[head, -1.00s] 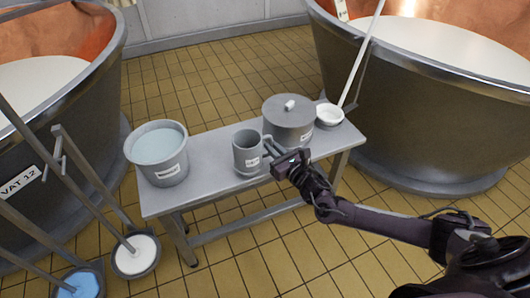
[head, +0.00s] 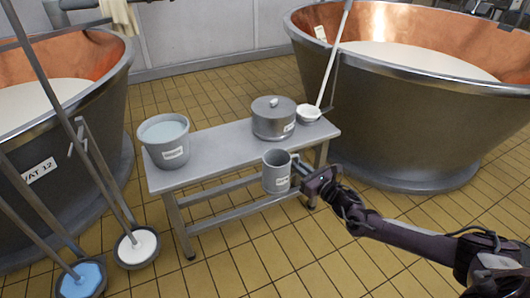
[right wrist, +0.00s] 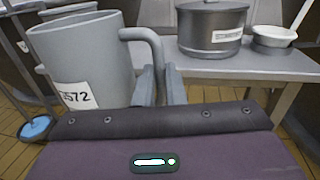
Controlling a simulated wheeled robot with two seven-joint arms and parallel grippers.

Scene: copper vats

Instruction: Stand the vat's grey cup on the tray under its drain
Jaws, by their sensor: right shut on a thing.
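The grey cup (head: 277,172) has a white label and hangs upright in front of the bench, clear of its top. My right gripper (head: 305,171) is shut on the cup's handle, at the cup's right side. In the right wrist view the cup (right wrist: 84,62) fills the left, its label partly readable as "572", and the fingers (right wrist: 160,82) close around the handle. Two big vats show: the left vat (head: 62,185) bears a "VAT 12" plate, and the right vat (head: 400,130) stands behind the bench's right end. I make out no tray or drain. My left gripper is out of view.
Two long-handled pans (head: 137,260) stand on the floor at lower left.

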